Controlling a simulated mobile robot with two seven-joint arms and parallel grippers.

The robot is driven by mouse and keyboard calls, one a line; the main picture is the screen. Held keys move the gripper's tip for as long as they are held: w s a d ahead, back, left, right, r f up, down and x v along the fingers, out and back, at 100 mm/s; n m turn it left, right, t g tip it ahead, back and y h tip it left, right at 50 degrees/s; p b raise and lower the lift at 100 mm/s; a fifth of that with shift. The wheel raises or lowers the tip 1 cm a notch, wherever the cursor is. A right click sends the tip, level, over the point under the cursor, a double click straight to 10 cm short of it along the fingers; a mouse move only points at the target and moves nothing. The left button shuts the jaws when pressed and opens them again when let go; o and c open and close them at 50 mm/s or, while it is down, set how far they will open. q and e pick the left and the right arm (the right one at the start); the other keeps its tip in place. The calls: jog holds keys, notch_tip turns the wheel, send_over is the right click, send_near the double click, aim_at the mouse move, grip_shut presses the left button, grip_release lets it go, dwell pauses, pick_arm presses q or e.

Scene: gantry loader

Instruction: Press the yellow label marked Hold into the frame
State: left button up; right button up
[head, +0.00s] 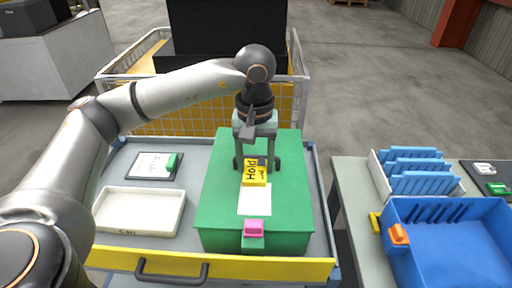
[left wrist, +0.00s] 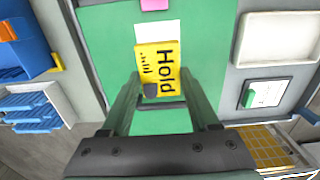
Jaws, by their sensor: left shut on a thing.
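The yellow label marked Hold (head: 255,177) is over the top of the green box (head: 211,199), with a dark grey tab at its edge. It also shows in the left wrist view (left wrist: 157,62). My left gripper (head: 257,165) points down over the box and is shut on the label, with one finger at each side; the fingers also show in the left wrist view (left wrist: 158,84). A white rectangle (head: 255,201) on the box top, perhaps the frame, is partly covered by the label. I cannot tell whether the label touches it. My right gripper is not in view.
A pink latch (head: 253,227) is on the box front. Left of the box are a white tray (head: 140,212) and a card with a green clip (head: 172,161). A blue bin (head: 450,255) and blue rack (head: 412,165) stand on the right bench. A wire cart (head: 125,72) stands behind.

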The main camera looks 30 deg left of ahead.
pick_arm(q)
jog(key=shift+w+a+f, duration=0.1)
jog(key=shift+w, duration=0.05)
jog(key=shift+f+b, duration=0.6)
jog(key=shift+f, duration=0.15)
jog(key=b, duration=0.3)
send_over(255, 196)
notch_tip(255, 196, down, 4)
jog(key=shift+f, duration=0.15)
jog(key=shift+w+f+b, duration=0.1)
jog(key=shift+f+b, duration=0.4)
jog(key=shift+f, duration=0.1)
jog(key=shift+r, duration=0.1)
jog(key=shift+b, duration=0.45)
dwell(0.7)
